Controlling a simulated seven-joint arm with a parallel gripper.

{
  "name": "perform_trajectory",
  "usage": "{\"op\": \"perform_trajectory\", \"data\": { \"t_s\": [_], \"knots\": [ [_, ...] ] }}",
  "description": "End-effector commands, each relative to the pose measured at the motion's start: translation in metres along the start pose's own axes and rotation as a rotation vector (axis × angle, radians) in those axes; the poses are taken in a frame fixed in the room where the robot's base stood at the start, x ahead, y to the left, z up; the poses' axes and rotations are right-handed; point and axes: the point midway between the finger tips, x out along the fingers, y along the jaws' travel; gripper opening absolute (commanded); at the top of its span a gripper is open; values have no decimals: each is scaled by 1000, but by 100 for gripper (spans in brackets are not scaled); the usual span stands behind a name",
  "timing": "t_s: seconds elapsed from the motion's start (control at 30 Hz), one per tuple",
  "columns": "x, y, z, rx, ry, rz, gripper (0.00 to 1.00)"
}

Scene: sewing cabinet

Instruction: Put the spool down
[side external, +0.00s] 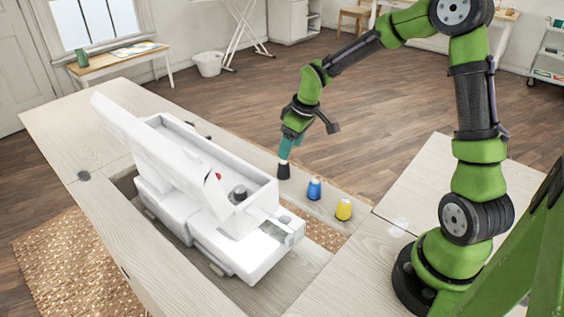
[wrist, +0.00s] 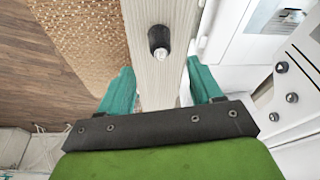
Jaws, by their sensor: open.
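A black spool (side external: 284,171) with a pale top stands upright on the wooden cabinet top, beside the white sewing machine. It also shows in the wrist view (wrist: 158,39), near the top middle, on a narrow pale wooden strip. My gripper (side external: 287,152) is directly above the black spool in the side view. In the wrist view its teal fingers (wrist: 161,72) are spread apart and nothing is between them. The spool appears just past the fingertips. A blue spool (side external: 314,189) and a yellow spool (side external: 343,209) stand in a row with the black one.
The white sewing machine (side external: 158,180) sits in the cabinet opening to the left of the spools, with a dark round part (side external: 240,193) inside its frame. The wooden top (side external: 65,125) is clear at the far left. A woven mat (wrist: 85,35) lies beside the strip.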

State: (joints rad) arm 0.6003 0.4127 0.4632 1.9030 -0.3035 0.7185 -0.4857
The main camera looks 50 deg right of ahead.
Motion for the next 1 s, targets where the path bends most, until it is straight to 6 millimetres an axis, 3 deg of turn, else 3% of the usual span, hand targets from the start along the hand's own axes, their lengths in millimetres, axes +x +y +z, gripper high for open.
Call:
{"op": "perform_trajectory", "data": {
  "t_s": [0.1,0.27,0.47,0.7,0.8,1.0],
  "knots": [
    [-21,0,0,1,2,2,65],
    [-36,0,0,2,2,2,65],
    [-71,-24,9,44,23,50,65],
    [-146,-84,56,252,163,86,65],
    [-169,-106,80,352,239,42,65],
    [-190,-135,118,498,334,-88,65]
  ]
}}
